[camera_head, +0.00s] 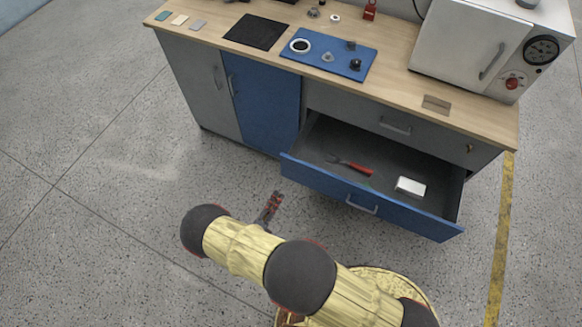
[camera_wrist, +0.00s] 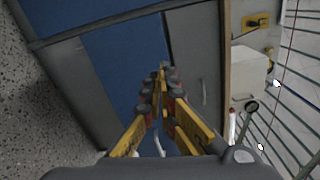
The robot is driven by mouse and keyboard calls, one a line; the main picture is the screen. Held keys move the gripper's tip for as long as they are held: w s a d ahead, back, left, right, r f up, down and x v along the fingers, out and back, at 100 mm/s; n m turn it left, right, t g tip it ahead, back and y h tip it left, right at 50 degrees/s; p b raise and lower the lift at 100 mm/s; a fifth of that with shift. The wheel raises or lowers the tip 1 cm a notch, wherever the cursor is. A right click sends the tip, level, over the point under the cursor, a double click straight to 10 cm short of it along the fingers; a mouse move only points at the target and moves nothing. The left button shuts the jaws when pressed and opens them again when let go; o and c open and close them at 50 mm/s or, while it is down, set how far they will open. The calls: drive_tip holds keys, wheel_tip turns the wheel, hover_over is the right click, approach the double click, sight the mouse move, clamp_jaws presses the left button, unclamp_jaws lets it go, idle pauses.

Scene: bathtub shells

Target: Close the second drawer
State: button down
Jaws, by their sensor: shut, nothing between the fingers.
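The second drawer, below the grey top drawer, is pulled far out. Its blue front (camera_head: 375,201) has a metal handle (camera_head: 361,205). Red-handled pliers (camera_head: 352,167) and a small white box (camera_head: 410,187) lie inside it. My gripper (camera_head: 277,196) is shut and empty. In the head view it appears to the left of the drawer front, over the floor, apart from it. In the wrist view my gripper's fingers (camera_wrist: 162,72) meet at the tips, with blue and grey cabinet panels beyond. I cannot tell for sure which blue panel is the drawer there.
The grey top drawer (camera_head: 392,123) is closed. A blue door (camera_head: 263,101) and a grey door (camera_head: 201,82) are shut on the left. The wooden worktop (camera_head: 405,85) holds a blue mat (camera_head: 310,58) and a white oven-like box (camera_head: 467,45).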

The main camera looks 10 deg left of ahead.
drive_tip(key=n, duration=0.1)
drive_tip(key=n+b, duration=0.1)
drive_tip(key=b, duration=0.2)
approach(295, 161)
drive_tip(key=shift+t+y, duration=0.3)
drive_tip(key=x, duration=0.5)
drive_tip(key=shift+w+d+f, duration=0.2)
drive_tip(key=shift+w+f, duration=0.05)
drive_tip(key=shift+w, duration=0.05)
drive_tip(key=shift+w+d, duration=0.15)
drive_tip(key=shift+w, duration=0.35)
